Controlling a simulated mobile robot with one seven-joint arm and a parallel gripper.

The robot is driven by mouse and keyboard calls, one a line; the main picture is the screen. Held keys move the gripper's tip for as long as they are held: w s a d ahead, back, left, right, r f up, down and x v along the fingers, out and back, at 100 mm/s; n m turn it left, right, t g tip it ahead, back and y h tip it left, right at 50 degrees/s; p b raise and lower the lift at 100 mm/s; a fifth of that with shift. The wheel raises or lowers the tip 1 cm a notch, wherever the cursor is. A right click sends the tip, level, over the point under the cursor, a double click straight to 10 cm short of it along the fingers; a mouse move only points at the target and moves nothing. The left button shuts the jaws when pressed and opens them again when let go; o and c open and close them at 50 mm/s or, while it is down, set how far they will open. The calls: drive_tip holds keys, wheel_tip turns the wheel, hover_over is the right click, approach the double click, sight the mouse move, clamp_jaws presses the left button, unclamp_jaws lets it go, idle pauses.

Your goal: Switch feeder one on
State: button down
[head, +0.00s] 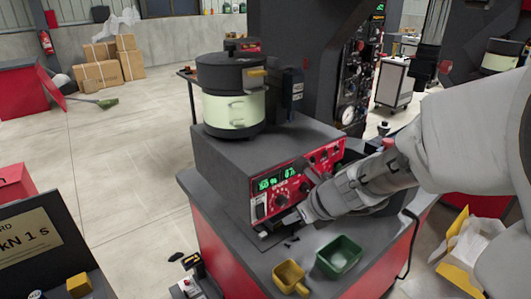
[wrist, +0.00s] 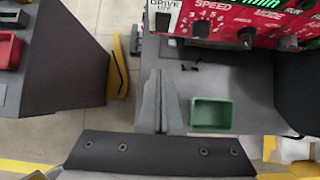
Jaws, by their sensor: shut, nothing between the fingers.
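Feeder one appears to be the grey box (head: 225,165) with a round two-tone bowl unit (head: 232,105) on top. Its red control panel (head: 295,180) has lit green displays and knobs, and it also shows at the top of the wrist view (wrist: 230,22). In the wrist view a "DRIVE" label (wrist: 163,5) stands at the panel's left end, with a dark switch (wrist: 163,22) under it. My gripper (head: 300,216) is shut and empty in front of the panel's lower edge. In the wrist view its fingertips (wrist: 158,75) point toward the panel, below the label, apparently apart from it. The switch position is unclear.
A green tray (head: 339,255) and a yellow scoop-like container (head: 289,278) stand on the bench's front. Small dark screws (wrist: 190,67) lie on the bench (wrist: 220,80) before the panel. A white-and-yellow bin (head: 465,245) stands at right. Open floor (head: 130,150) lies left.

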sight(262, 214)
drive_tip(key=w+a+f+b, duration=0.2)
drive_tip(key=w+a+f, duration=0.3)
drive_tip(key=w+f, duration=0.1)
drive_tip(key=shift+w+f+b, duration=0.3)
drive_tip(key=shift+w+b, duration=0.1)
drive_tip(key=shift+w, duration=0.25)
drive_tip(key=shift+w+a+f, duration=0.1)
drive_tip(key=shift+w, duration=0.1)
drive_tip(key=shift+r+p, duration=0.8)
drive_tip(key=shift+r, duration=0.05)
